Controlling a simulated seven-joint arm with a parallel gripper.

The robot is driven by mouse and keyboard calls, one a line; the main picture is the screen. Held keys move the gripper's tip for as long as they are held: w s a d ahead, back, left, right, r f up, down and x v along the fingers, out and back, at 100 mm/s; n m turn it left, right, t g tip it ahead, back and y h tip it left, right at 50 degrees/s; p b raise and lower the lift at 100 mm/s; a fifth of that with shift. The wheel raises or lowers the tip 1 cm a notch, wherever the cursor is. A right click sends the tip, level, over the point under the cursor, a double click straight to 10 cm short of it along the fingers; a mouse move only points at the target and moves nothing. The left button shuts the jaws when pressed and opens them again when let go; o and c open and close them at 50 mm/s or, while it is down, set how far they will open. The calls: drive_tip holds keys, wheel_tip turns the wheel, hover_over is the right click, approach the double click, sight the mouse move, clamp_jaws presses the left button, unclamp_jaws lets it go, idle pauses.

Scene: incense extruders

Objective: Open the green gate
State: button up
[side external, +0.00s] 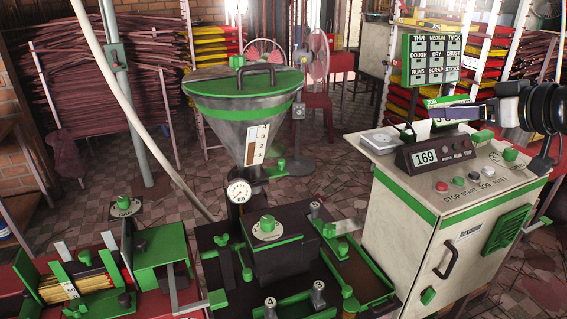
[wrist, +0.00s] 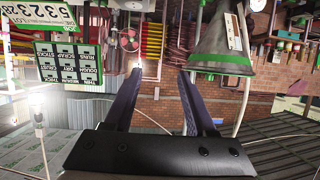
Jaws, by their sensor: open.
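My gripper (side external: 440,111) is open and empty at the right of the side view, above the white control cabinet and in front of the green sign board. In the wrist view its two dark fingers (wrist: 160,72) stand apart with nothing between them. Several green parts could be the gate, and I cannot tell which. A green frame (side external: 160,245) stands at the lower left, left of the extruder. A green-edged dark block (side external: 282,262) carries a green knob (side external: 267,224) on a pale dial. My gripper is far from all of these.
A steel hopper (side external: 240,130) with a green lid rises in the middle; it shows upside down in the wrist view (wrist: 222,42). The control cabinet (side external: 400,240) holds a 169 display (side external: 425,157). A sign board (side external: 432,60) stands behind. Stick racks (side external: 100,80) line the back.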

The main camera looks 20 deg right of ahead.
sight(284, 162)
drive_tip(key=w+a+f+n+t+y, duration=0.15)
drive_tip(key=w+a, duration=0.25)
drive_tip(key=w, duration=0.5)
drive_tip(key=w+a+f+y, duration=0.1)
drive_tip(key=w+a+f, duration=0.25)
drive_tip(key=w, duration=0.65)
drive_tip(key=w+a+f+g, duration=0.1)
drive_tip(key=w+a+f, duration=0.2)
drive_tip(key=f, duration=0.5)
drive_tip(key=w+a+f+g, duration=0.1)
drive_tip(key=w+a+f, duration=0.25)
drive_tip(key=f, duration=0.55)
drive_tip(key=shift+n, duration=0.45)
drive_tip(key=x, duration=1.2)
drive_tip(key=shift+w+a+f, duration=0.15)
drive_tip(key=shift+w+a, duration=0.1)
drive_tip(key=shift+a, duration=0.05)
clamp_jaws()
